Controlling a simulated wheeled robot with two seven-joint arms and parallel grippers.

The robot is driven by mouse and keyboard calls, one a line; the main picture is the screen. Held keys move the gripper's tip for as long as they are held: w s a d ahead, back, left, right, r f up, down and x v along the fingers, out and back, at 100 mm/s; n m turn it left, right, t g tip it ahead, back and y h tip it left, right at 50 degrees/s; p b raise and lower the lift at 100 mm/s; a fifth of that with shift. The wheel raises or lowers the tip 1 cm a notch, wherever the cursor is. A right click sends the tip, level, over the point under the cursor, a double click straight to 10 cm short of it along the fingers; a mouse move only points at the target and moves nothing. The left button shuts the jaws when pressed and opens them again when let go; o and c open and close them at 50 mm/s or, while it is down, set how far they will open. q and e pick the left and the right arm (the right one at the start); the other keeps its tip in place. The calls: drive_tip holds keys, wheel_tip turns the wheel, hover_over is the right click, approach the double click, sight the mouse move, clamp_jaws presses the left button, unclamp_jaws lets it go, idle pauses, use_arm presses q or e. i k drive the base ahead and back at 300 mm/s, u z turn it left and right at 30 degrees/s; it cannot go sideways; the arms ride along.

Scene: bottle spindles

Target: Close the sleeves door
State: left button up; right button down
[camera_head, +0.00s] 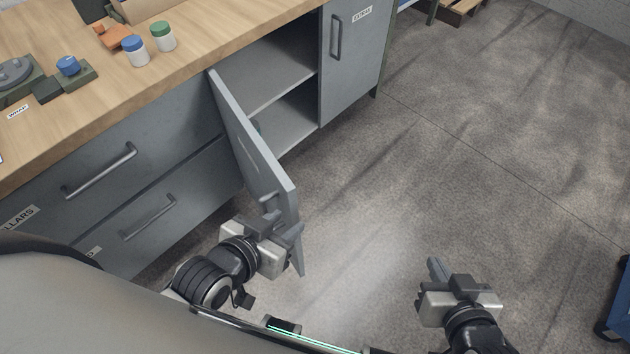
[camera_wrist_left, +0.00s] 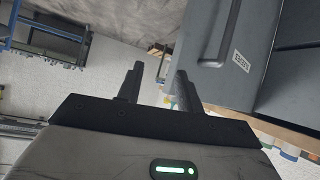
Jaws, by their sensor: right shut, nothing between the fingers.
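The grey sleeves door (camera_head: 248,155) stands wide open, hinged at its left and swung out from the cabinet under the counter. In the left wrist view, its outer face (camera_wrist_left: 262,35) shows a bar handle (camera_wrist_left: 228,30) and a small white label, too small to read surely. My left gripper (camera_head: 270,213) is at the door's free end, by the handle. In the left wrist view its fingers (camera_wrist_left: 158,84) stand apart with nothing visible between them, and the handle is beside them, not in the gap. My right gripper (camera_head: 436,268) is shut and empty over the floor, away from the door.
The open cabinet (camera_head: 285,55) shows a shelf inside. Drawers with bar handles (camera_head: 100,172) lie left of the door, and a closed labelled door (camera_head: 350,50) lies right. Jars (camera_head: 135,50) stand on the wooden counter (camera_head: 210,45). The floor (camera_head: 420,180) to the right is clear.

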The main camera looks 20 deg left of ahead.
sight(270, 189)
drive_tip(key=z, duration=0.1)
drive_tip(key=k, duration=1.05)
drive_tip(key=u, duration=1.35)
drive_tip(key=i, duration=0.5)
drive_tip(key=u, duration=0.1)
